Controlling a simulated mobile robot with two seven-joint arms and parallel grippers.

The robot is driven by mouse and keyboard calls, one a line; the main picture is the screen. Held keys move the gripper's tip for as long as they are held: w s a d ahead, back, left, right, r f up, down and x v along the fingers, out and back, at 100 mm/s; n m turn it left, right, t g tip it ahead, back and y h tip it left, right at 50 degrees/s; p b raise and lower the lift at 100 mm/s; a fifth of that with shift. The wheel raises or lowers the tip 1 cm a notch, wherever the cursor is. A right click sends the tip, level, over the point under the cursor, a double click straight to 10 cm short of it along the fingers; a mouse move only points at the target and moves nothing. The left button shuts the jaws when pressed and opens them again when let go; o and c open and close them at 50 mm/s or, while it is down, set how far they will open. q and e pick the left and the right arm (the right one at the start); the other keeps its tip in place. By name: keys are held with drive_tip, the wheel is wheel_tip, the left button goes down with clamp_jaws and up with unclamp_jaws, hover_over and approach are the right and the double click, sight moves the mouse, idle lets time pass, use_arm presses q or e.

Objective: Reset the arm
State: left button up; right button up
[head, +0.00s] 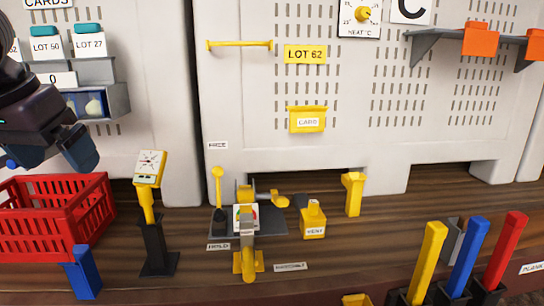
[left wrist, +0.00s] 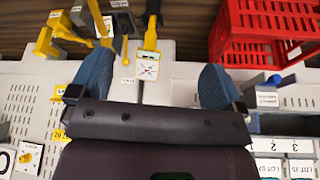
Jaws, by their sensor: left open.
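My left gripper (head: 46,158) is at the left of the head view, above the red crate. It is open. In the left wrist view its two blue fingers (left wrist: 155,80) stand wide apart with nothing held between them. Past the gap, a yellow-framed dial plate (left wrist: 147,68) shows on its stand; the same plate (head: 149,168) is right of the gripper in the head view. My right gripper is not in view.
A red crate (head: 108,200) stands at the left. A bench fixture (head: 246,216) with yellow levers is in the middle. Blue (head: 468,258), yellow (head: 428,262) and red (head: 505,250) handles stand at lower right. An orange-holding wall shelf (head: 425,45) is at upper right.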

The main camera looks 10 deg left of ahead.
use_arm(q)
drive_tip(key=w+d+f+n+t+h, duration=0.2)
drive_tip(key=d+f+n+h, duration=0.6)
drive_tip(key=d+n+h, duration=0.65)
drive_tip(key=w+a+f+n+t+y, duration=0.2)
drive_tip(key=a+f+n+t+y, duration=0.4)
drive_tip(key=n, duration=0.7)
drive_tip(key=w+a+f+n+t+y, duration=0.1)
drive_tip(key=w+a+n+t+y, duration=0.15)
drive_tip(key=n+t, duration=0.85)
drive_tip(key=s+a+f+n+g+y, duration=0.2)
drive_tip(key=a+f+n+g+y, duration=0.15)
drive_tip(key=f+n, duration=0.45)
drive_tip(key=s+a+f+n+g+y, duration=0.2)
drive_tip(key=f+n+g+y, duration=0.25)
drive_tip(key=n, duration=0.65)
drive_tip(key=s+d+f+n+g+h, duration=0.1)
drive_tip(key=s+d+f+n+g, duration=0.3)
drive_tip(key=s+f+n+g, duration=0.4)
drive_tip(key=s+d+f+n+g, duration=0.4)
drive_tip(key=s+d+f+n, duration=0.15)
drive_tip(key=s+f, duration=0.55)
drive_tip(key=w+a+f+t+h, duration=0.1)
drive_tip(key=w+f+t, duration=0.6)
drive_tip(key=f, duration=0.3)
drive_tip(key=shift+w+t, duration=0.3)
drive_tip(key=shift+t, duration=0.1)
